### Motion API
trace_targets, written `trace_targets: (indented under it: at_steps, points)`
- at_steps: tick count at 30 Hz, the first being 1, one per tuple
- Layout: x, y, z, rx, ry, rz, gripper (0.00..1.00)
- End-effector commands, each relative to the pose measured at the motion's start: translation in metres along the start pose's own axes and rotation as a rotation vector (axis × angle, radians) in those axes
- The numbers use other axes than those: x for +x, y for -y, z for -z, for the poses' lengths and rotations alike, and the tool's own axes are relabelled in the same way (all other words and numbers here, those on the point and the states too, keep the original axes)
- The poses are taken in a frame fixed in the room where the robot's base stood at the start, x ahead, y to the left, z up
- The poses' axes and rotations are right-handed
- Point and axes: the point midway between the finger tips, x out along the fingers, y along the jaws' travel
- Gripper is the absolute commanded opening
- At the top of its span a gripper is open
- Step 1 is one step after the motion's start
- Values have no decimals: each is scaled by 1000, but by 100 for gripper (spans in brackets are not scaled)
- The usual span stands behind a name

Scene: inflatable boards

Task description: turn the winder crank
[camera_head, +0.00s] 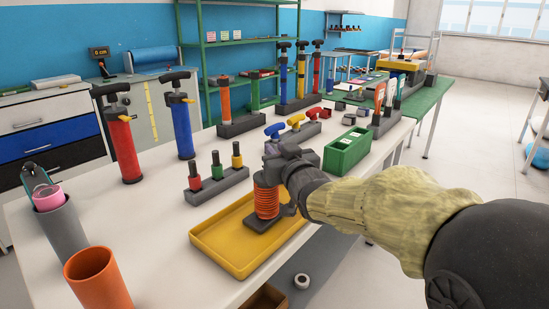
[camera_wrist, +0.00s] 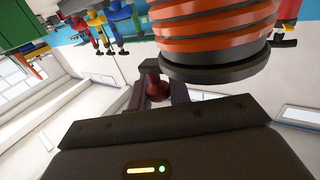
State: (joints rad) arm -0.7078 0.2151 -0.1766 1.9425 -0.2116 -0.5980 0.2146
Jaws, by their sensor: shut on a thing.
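An orange ribbed drum (camera_head: 267,203) on a dark base stands upright in a yellow tray (camera_head: 205,248) at the table's front edge. It looks like the winder, though I cannot be sure. My gripper (camera_wrist: 158,92) is beside its upper part, its jaws closed around a small dark red knob (camera_wrist: 158,84), which may be the crank's handle. In the wrist view the drum (camera_wrist: 212,42) fills the upper right, with a dark disc at its end. In the head view, my gripper (camera_head: 285,165) and wrist hide the knob and most of the drum's right side.
A grey block with several coloured pegs (camera_head: 216,184) stands left of the tray. A green box (camera_head: 346,153) lies behind my wrist. Red (camera_head: 123,148) and blue (camera_head: 180,125) hand pumps stand farther left. An orange tube (camera_head: 98,280) is at front left. White tabletop is clear between.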

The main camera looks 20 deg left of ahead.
Motion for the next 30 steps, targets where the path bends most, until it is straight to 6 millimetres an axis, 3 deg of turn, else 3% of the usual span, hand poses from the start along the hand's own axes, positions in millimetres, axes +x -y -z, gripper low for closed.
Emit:
trace_targets:
  at_steps: [30]
  points:
    - [-22,-11,6,-4,5,-494,0]
